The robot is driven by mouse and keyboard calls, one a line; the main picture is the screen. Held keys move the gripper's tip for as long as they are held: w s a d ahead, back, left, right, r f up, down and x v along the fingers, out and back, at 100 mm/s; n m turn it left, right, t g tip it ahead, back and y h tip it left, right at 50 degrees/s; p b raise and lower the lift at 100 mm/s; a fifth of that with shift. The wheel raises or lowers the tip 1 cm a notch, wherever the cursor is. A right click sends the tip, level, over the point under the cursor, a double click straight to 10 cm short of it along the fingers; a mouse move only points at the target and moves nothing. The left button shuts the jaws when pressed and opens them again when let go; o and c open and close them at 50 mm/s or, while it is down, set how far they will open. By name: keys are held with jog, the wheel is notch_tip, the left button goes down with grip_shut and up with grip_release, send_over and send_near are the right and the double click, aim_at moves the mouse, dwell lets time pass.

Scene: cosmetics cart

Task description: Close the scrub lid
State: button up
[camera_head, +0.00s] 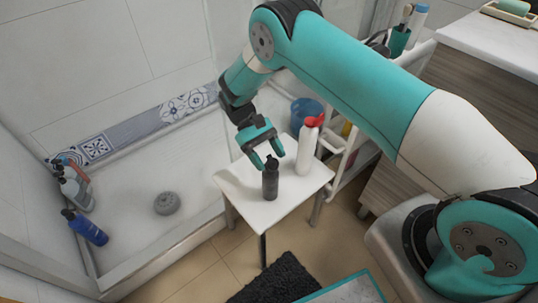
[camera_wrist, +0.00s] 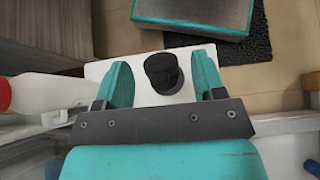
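A dark grey bottle with a black cap, which looks like the scrub (camera_head: 270,180), stands upright on a small white stool. My gripper (camera_head: 264,163) is directly above its top in the head view. In the wrist view the round black cap (camera_wrist: 163,73) lies between the two spread teal fingers of my gripper (camera_wrist: 163,82), with a gap on both sides. A dark piece shows at the cap's edge; I cannot tell whether the lid is open or shut. My gripper is open and empty.
A white bottle with a red top (camera_head: 307,148) stands close by on the white stool (camera_head: 240,187); it also shows at the left of the wrist view (camera_wrist: 45,93). A shelf cart is behind. Several bottles stand in the shower at left. A dark mat (camera_head: 272,281) lies in front.

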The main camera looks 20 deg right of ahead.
notch_tip(320, 180, up, 20)
jog(key=p, duration=0.9)
